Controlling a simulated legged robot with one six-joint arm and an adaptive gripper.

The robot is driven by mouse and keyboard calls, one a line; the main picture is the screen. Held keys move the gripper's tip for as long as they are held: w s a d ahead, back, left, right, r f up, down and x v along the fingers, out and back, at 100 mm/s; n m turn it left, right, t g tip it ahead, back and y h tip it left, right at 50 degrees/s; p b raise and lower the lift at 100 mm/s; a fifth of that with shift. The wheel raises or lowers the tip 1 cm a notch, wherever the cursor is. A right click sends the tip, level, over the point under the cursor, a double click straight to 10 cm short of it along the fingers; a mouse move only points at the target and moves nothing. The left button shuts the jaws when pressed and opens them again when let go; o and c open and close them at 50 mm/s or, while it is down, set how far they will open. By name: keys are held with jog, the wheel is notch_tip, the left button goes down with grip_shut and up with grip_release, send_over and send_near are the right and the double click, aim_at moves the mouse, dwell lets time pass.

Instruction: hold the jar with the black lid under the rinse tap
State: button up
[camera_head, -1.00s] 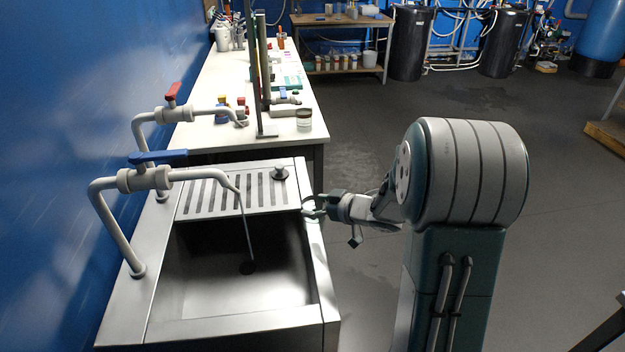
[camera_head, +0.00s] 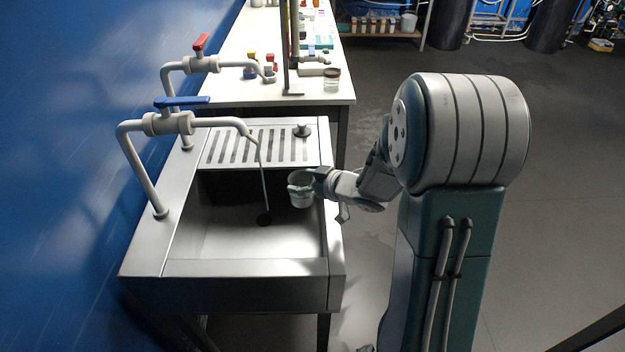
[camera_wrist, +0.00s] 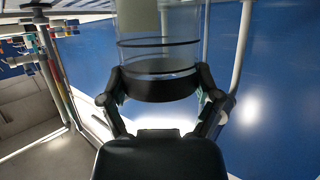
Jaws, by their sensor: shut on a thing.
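My gripper (camera_head: 309,187) is shut on a clear jar (camera_head: 301,190), held over the right side of the sink, inside its right rim. The wrist view shows the jar (camera_wrist: 162,50) as a clear cylinder with dark rings and a thick black band (camera_wrist: 158,88) between the fingers (camera_wrist: 158,97). I cannot tell whether that band is its lid. No black lid shows on it in the head view. The blue-handled tap (camera_head: 168,123) reaches over the sink. A thin stream (camera_head: 264,182) falls from its spout to the drain, left of the jar and apart from it.
The steel sink (camera_head: 245,268) has a slotted drainboard (camera_head: 232,146) with a small knob at the back. A red-handled tap (camera_head: 203,64) stands behind. Another jar (camera_head: 332,80) stands on the white bench (camera_head: 235,90). The floor to the right is open.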

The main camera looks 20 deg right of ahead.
jog(key=w+a, duration=0.2)
jog(key=a, duration=0.6)
jog(key=shift+w, duration=0.15)
dwell(7.0)
